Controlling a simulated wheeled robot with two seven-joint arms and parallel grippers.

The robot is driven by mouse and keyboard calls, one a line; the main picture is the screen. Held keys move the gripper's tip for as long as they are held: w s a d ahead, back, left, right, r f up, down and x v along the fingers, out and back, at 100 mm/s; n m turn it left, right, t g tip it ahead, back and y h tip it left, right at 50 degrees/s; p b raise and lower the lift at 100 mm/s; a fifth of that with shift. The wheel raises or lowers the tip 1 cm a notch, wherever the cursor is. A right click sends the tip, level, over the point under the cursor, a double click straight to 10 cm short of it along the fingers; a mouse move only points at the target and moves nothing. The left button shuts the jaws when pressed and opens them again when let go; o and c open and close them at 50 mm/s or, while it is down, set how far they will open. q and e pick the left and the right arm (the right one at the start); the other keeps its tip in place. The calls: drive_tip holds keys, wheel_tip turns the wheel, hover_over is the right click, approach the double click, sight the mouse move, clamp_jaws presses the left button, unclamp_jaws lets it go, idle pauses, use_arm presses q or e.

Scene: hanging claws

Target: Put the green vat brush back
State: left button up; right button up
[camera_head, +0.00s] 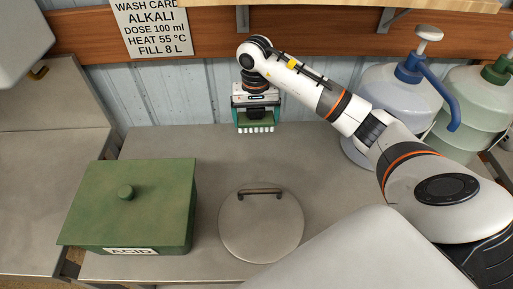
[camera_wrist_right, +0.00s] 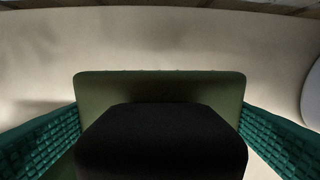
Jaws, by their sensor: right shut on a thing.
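The green vat brush (camera_head: 256,126) has a green block with pale bristles pointing down. My right gripper (camera_head: 255,112) is shut on it and holds it in front of the pale panelled wall, at the back of the steel bench. In the right wrist view the green brush block (camera_wrist_right: 160,86) lies between my two teal ridged finger pads. A black block in front hides part of it there. I cannot tell how far the bristles are above the bench. My left gripper is not seen.
A green box marked ACID (camera_head: 127,207) with a knobbed lid stands at left. A round metal lid (camera_head: 261,222) with a handle lies front centre. Pump bottles (camera_head: 400,92) stand at right. A wash card (camera_head: 152,28) hangs on the wooden rail (camera_head: 215,35). Bare bench lies between.

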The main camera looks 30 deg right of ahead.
drive_tip(key=p, duration=0.2)
hover_over(257, 149)
wheel_tip(257, 149, down, 5)
drive_tip(key=shift+f, duration=0.2)
drive_tip(key=shift+d+f, duration=0.1)
drive_tip(key=shift+f, duration=0.6)
wheel_tip(257, 149, down, 3)
drive_tip(key=shift+p, duration=0.35)
drive_tip(key=shift+f, duration=0.25)
drive_tip(key=o, duration=0.7)
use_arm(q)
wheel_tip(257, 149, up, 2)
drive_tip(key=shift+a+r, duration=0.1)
